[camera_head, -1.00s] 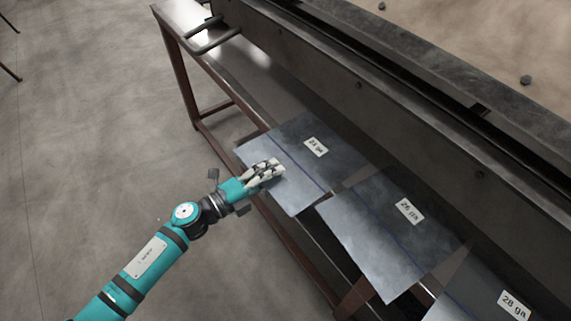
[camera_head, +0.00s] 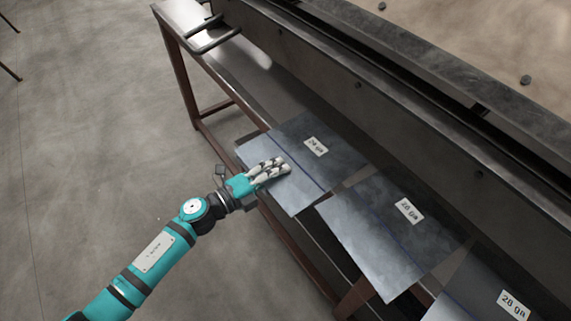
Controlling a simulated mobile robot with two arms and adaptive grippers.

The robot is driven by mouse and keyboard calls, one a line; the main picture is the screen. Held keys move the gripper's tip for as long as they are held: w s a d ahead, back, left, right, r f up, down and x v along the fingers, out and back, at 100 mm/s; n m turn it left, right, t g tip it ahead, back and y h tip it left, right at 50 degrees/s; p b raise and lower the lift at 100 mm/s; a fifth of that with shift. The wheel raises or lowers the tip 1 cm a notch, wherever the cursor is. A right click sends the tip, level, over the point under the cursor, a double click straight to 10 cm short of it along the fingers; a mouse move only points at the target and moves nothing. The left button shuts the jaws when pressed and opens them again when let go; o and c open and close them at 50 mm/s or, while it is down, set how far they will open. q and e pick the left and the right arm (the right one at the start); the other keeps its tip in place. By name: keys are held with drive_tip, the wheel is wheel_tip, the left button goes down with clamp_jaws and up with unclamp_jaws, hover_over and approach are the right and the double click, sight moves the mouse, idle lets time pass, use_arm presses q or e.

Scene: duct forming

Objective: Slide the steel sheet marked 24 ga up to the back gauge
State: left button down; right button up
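The steel sheet marked 24 ga (camera_head: 318,171) lies flat on the metal bench, partly over its front edge, with a white label and a blue line across it. My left gripper (camera_head: 287,166) is over the front left part of this sheet, fingers pointing right. The fingers look close together; nothing is seen between them, and whether they touch the sheet is unclear. The long dark machine beam (camera_head: 360,90) runs behind the sheets; I cannot tell which part is the back gauge. My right gripper is not in view.
A sheet marked 26 ga (camera_head: 385,240) lies to the right, close beside the 24 ga sheet. A sheet marked 28 ga (camera_head: 470,300) is further right, cut off by the frame. A bent bar handle (camera_head: 212,38) stands at the bench's left end. Bare bench (camera_head: 225,85) shows left of the sheets.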

use_arm(q)
drive_tip(key=shift+r, duration=0.25)
drive_tip(key=shift+r+p, duration=0.45)
drive_tip(key=shift+p, duration=0.2)
drive_tip(key=b+v, duration=0.1)
drive_tip(key=v, duration=1.9)
